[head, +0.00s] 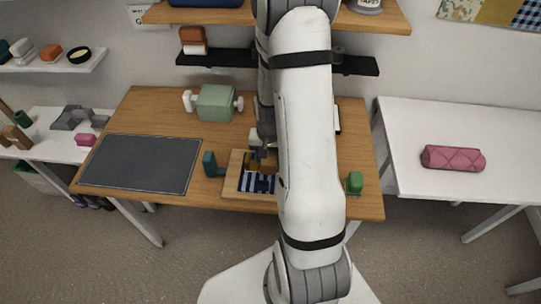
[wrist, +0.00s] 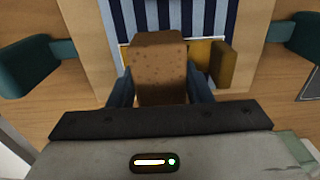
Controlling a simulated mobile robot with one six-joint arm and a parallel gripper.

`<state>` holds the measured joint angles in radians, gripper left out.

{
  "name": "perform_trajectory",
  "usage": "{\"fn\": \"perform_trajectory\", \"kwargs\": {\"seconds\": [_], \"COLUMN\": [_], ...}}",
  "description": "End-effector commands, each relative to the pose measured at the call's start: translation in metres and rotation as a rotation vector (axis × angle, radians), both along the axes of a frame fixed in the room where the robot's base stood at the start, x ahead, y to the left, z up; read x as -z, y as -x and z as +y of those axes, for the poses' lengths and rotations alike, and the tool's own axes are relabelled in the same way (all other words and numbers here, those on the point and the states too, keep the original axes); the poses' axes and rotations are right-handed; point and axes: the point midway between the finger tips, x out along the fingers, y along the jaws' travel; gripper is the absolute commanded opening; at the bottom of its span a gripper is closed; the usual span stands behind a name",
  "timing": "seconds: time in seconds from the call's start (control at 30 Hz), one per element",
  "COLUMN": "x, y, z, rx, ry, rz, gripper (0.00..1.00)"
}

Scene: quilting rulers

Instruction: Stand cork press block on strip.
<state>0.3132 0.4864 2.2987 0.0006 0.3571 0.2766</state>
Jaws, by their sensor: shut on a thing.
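My gripper (wrist: 158,92) is shut on the brown speckled cork press block (wrist: 158,62). In the head view my gripper (head: 266,152) is over the far part of a wooden board, partly hidden by my arm. A blue and white striped fabric (wrist: 185,18) lies on the board (head: 232,188); it also shows in the head view (head: 248,182). A flat amber piece with an upright amber block (wrist: 222,65) lies at the fabric's edge, beside the cork block. The cork block's underside is hidden, so I cannot tell whether it touches anything.
A teal bracket-like piece (head: 211,165) stands left of the board and a green piece (head: 354,183) to the right. A dark mat (head: 142,164) covers the table's left side. A pale green block with white knobs (head: 215,103) stands behind.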

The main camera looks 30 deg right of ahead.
Motion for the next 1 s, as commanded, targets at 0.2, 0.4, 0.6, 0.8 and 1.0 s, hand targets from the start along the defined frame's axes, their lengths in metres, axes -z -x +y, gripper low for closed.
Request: {"fn": "perform_trajectory", "kwargs": {"seconds": [0.2,0.4,0.6,0.8,1.0], "x": [0.0042,0.0069,0.0065,0.0066,0.0029], "y": [-0.0001,0.0,0.0001,0.0002,-0.0002], "z": [-0.0003,-0.0005,-0.0007,-0.0008,-0.001], "rx": [0.001,0.001,0.001,0.002,0.002], "ry": [0.0,0.0,0.0,0.0,0.001], "rz": [0.0,0.0,0.0,0.0,-0.002], "gripper": [0.15,0.47,0.63,0.71,0.71]}}
